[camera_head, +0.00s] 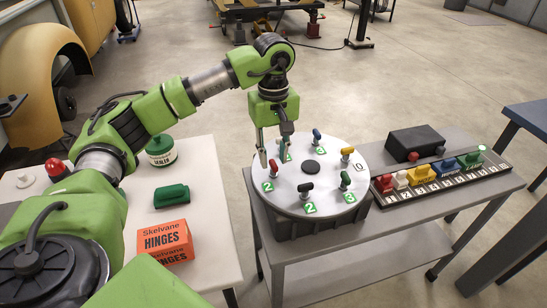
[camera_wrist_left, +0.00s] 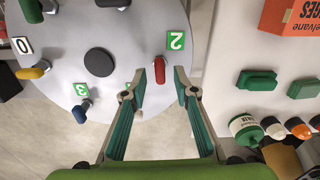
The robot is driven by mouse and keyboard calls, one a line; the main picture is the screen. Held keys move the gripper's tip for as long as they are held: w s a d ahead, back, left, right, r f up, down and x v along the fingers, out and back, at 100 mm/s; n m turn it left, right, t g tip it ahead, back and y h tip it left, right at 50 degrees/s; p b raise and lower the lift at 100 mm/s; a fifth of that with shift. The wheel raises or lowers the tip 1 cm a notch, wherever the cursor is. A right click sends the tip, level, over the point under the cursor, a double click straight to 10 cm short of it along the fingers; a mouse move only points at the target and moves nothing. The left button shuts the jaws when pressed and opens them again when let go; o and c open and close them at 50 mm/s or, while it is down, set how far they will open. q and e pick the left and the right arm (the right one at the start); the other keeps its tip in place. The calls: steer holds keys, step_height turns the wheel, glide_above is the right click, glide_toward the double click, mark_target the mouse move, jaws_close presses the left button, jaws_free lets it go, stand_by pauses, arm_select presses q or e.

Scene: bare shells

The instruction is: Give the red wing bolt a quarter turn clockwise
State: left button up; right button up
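The red wing bolt (camera_head: 273,168) stands at the left side of a round grey disc (camera_head: 325,178), by a green label marked 2. My left gripper (camera_head: 274,162) points down over the disc's left edge. Its fingers are open on either side of the bolt in the left wrist view (camera_wrist_left: 170,72); contact cannot be made out. My right gripper is not in view.
Other wing bolts share the disc: green (camera_head: 316,134), yellow (camera_head: 347,151) and black ones. A black box (camera_head: 415,142) and a rail of coloured blocks (camera_head: 445,180) stand right. An orange hinge box (camera_head: 165,242), green block (camera_head: 171,195) and sealer jar (camera_head: 161,151) stand left.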

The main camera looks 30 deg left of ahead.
mark_target(273, 162)
arm_select(q)
step_height(273, 162, up, 11)
steer(key=shift+f, duration=0.15)
stand_by(0.7)
